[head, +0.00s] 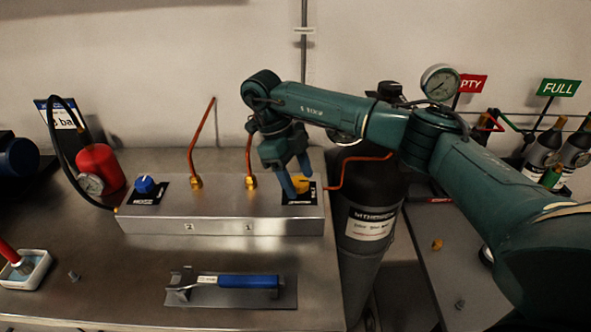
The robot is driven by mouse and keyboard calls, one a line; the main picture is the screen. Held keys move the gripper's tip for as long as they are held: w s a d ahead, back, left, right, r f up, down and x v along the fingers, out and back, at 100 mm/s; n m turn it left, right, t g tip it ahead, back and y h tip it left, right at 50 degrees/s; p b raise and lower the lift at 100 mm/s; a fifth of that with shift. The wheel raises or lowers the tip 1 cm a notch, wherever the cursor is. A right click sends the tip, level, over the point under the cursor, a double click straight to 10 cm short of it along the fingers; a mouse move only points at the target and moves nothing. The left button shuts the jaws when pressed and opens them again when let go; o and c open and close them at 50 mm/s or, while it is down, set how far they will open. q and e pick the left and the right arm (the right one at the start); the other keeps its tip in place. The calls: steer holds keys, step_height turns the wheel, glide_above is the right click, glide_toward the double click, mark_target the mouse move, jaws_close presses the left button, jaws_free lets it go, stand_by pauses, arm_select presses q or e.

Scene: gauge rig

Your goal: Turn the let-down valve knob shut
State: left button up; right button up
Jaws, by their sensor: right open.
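A steel valve block (220,222) lies along the bench with a blue knob (145,184) at its left end and a yellow knob (301,184) at its right end. Each knob sits on a black label plate; the print is too small to tell which is the let-down valve. My right gripper (295,178) points down at the yellow knob with its fingers open. Its fingers hide part of that knob, and I cannot tell whether they touch it. My left gripper is not in view.
A red bottle (100,168) and small gauge (90,184) stand left of the block. Copper tubes (201,140) rise from it. A blue-handled tool (248,281) lies on a plate in front. A dark gas cylinder (365,225) stands right of the bench under my right arm.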

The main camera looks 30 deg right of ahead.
steer(key=p+v, duration=0.1)
steer(key=v, duration=1.2)
